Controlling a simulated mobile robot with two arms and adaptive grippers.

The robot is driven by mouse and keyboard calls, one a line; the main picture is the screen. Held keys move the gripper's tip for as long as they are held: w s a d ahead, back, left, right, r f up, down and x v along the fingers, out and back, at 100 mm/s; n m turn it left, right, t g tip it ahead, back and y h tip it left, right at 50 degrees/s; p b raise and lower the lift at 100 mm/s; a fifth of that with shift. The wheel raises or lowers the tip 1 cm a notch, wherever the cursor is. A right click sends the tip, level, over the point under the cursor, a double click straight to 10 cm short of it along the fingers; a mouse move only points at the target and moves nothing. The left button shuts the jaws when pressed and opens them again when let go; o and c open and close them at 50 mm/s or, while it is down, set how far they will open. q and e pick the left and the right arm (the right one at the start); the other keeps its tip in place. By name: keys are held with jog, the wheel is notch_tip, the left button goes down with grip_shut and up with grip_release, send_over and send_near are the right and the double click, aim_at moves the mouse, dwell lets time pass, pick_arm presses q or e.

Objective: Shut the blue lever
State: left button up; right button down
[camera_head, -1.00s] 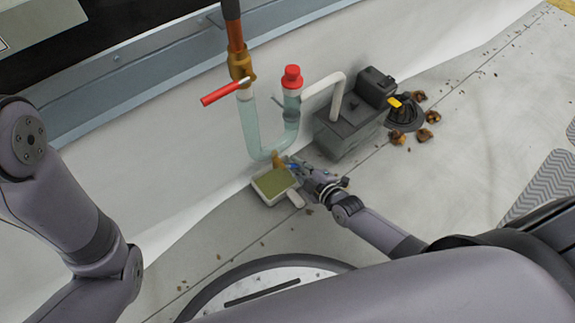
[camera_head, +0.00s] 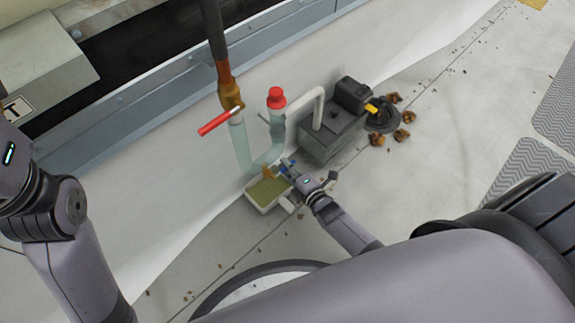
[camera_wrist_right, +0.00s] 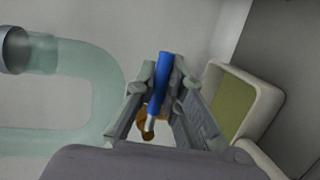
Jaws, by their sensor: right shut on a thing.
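The blue lever (camera_wrist_right: 161,82) is between the fingers of my right gripper (camera_wrist_right: 158,95) in the right wrist view. It joins a small brass valve (camera_wrist_right: 150,118) below the clear U-shaped pipe. In the head view my right gripper (camera_head: 288,170) reaches the foot of that pipe (camera_head: 264,160), and only a little of the blue lever (camera_head: 285,169) shows. The gripper is shut on the lever. My left arm is at the left edge of the head view, and its gripper is out of the picture.
A pale tray with greenish contents (camera_head: 258,208) sits just below the valve.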

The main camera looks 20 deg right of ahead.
jog(key=shift+a, duration=0.1)
dwell(0.4)
jog(key=c, duration=1.7)
grip_release()
jog(key=shift+o, duration=0.2)
